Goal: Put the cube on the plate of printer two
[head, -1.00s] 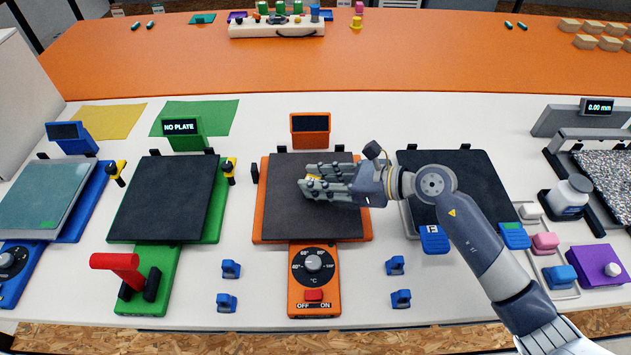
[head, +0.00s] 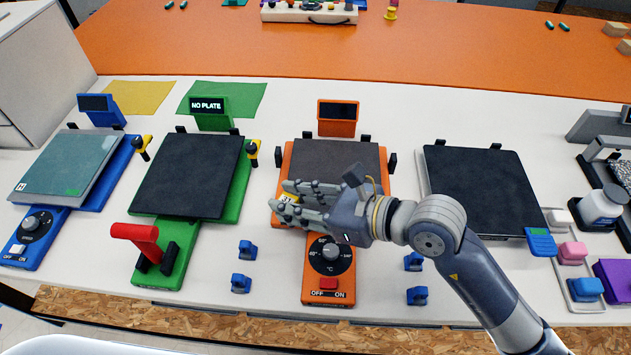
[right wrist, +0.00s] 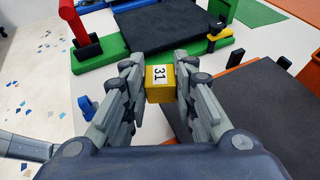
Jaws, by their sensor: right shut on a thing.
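A yellow cube (right wrist: 158,84) with a white label reading 31 sits between the fingertips of my right gripper (right wrist: 160,86) in the right wrist view. In the head view the cube (head: 289,197) is mostly hidden by the fingers. My right gripper (head: 286,203) is shut on it, over the front left part of the orange printer's dark bed (head: 330,158). The green printer (head: 240,190), second from the left, has a dark bed (head: 187,180) and a display (head: 207,106) reading NO PLATE. My left gripper is not in view.
A blue printer (head: 112,165) with a glassy plate (head: 70,168) stands at the left. A red lever (head: 138,234) rises in front of the green printer. A dark plate (head: 480,190) lies right of the orange printer. Small blue clips (head: 247,250) stand on the white table.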

